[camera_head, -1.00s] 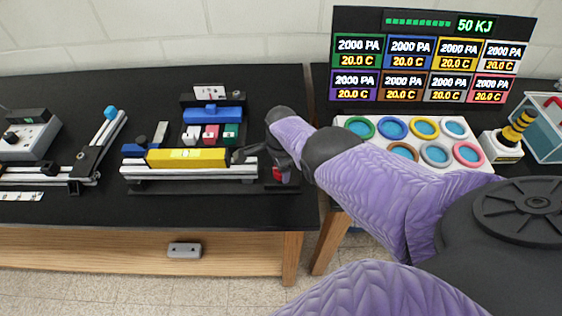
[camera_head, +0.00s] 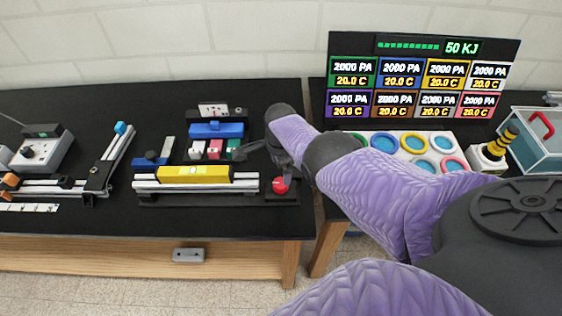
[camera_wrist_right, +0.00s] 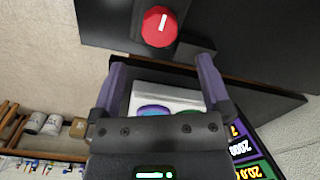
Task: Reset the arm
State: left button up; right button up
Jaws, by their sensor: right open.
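My right arm reaches in from the lower right in the head view. Its dark gripper (camera_head: 264,165) is over the right end of the left table, its fingers spread and empty. A red round knob (camera_head: 281,186) on a black base sits just below the gripper. In the right wrist view the red knob (camera_wrist_right: 159,26), with a white mark, lies ahead of the open gripper (camera_wrist_right: 160,72), and neither finger touches it. My left arm and gripper are not in view.
A display board (camera_head: 422,75) and a tray with coloured rings (camera_head: 412,142) are on the right table. The left table's front strip is clear.

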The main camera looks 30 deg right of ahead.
pick_arm(q)
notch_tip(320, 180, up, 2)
jog(key=shift+p, duration=0.45)
pick_arm(e)
notch_tip(320, 180, up, 2)
jog(key=shift+r, duration=0.15)
